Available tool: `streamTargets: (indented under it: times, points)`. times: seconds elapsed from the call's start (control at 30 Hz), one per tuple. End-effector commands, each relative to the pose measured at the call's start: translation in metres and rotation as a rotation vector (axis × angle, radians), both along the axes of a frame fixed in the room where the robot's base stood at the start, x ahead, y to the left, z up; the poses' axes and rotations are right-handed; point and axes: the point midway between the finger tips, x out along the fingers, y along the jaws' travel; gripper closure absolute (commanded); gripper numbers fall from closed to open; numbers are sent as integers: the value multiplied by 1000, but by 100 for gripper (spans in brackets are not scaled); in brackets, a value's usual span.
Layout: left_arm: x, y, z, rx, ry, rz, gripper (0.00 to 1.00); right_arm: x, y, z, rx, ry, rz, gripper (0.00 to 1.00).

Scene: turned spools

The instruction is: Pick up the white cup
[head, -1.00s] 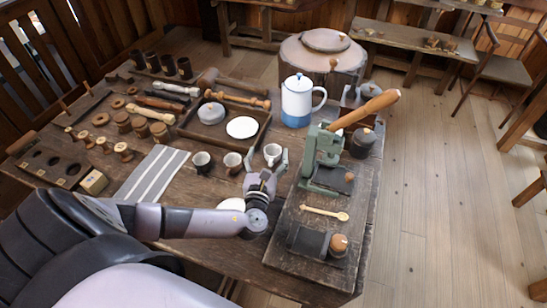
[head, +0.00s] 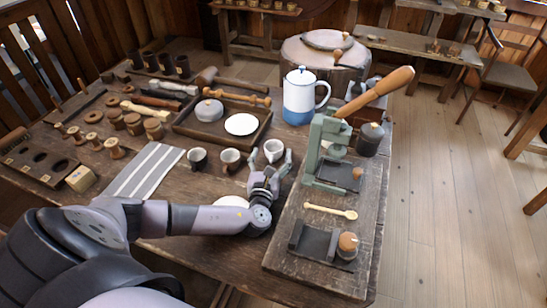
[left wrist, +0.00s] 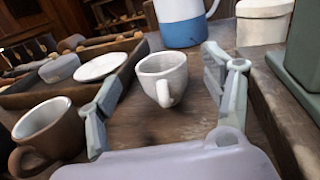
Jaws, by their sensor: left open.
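The white cup (head: 274,150) stands upright on the wooden table, in front of the blue-and-white pot. In the left wrist view the cup (left wrist: 163,72) is at the centre with its handle facing the camera. My left gripper (head: 269,167) is open just in front of the cup, with its fingers spread to either side of it. In the left wrist view a gap shows between the cup and each finger; how far the tips reach along it is hard to tell. My right gripper is not in view.
Two brown cups with pale insides (head: 230,158) (head: 197,158) stand left of the white cup. Behind are a tray (head: 185,124) and the blue-and-white pot (head: 299,105). A green press (head: 325,150) on a raised board is close on the right. A white round piece (head: 232,201) lies partly behind my arm.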

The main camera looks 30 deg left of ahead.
Motion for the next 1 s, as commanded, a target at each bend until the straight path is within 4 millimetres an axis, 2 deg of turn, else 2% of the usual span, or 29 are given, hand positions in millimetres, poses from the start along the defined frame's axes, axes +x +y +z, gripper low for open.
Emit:
streamTargets:
  times: [0.03, 0.2, 0.47, 1.0]
  points:
    - [9, 4, -4, 1, -3, 2, 26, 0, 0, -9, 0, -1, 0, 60]
    - [24, 11, -2, 0, 0, 1, 26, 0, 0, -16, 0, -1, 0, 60]
    - [25, 11, 0, -1, 2, 0, 26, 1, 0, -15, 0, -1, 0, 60]
    - [25, 11, -1, 0, 1, 0, 62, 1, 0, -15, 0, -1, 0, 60]
